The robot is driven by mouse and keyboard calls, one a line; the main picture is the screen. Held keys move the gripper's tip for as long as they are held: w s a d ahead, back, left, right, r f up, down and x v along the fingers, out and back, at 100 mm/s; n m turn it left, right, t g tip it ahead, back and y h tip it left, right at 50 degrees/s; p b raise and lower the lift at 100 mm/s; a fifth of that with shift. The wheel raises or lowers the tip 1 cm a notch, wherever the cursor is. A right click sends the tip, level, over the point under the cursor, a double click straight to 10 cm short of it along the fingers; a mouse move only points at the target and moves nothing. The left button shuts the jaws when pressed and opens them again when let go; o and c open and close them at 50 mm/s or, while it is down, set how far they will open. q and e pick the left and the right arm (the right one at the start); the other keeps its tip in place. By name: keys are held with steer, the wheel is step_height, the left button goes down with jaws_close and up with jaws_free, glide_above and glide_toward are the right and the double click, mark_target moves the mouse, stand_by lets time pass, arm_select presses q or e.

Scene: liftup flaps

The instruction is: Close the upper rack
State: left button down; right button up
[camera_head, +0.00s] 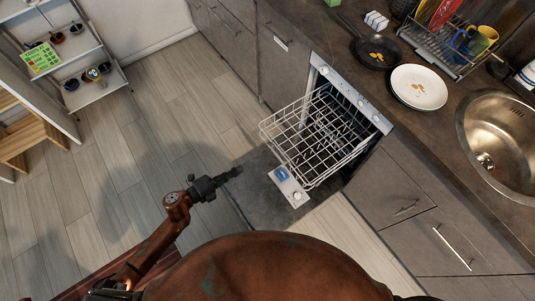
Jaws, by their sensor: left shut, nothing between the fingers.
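The dishwasher stands under the counter with its door (255,178) folded down. The upper rack (300,140), a white wire basket, is pulled out over the door. Its front edge is toward the lower left, and its back end reaches into the opening. My left gripper (238,172) is shut and empty, to the left of the rack's front and apart from it in the picture, over the area of the open door. My right gripper is not in view. Whether a lower rack is pulled out cannot be told.
The counter (395,130) above carries a frying pan (376,52), a white plate (419,87), a dish rack (440,50) and a sink (500,145). Drawers (435,240) stand right of the dishwasher. The floor (120,165) on the left is clear up to a shelf (100,90).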

arm_select(q)
steer(key=b+x, duration=0.3)
steer(key=x, duration=1.1)
steer(key=shift+s+d+r+m, duration=0.25)
steer(key=shift+d+r+m, duration=0.05)
steer(key=shift+d+r, duration=0.1)
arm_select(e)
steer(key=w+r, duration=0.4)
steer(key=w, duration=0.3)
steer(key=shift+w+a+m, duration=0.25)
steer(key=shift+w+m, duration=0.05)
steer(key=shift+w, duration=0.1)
arm_select(q)
steer(key=shift+w+d, duration=0.1)
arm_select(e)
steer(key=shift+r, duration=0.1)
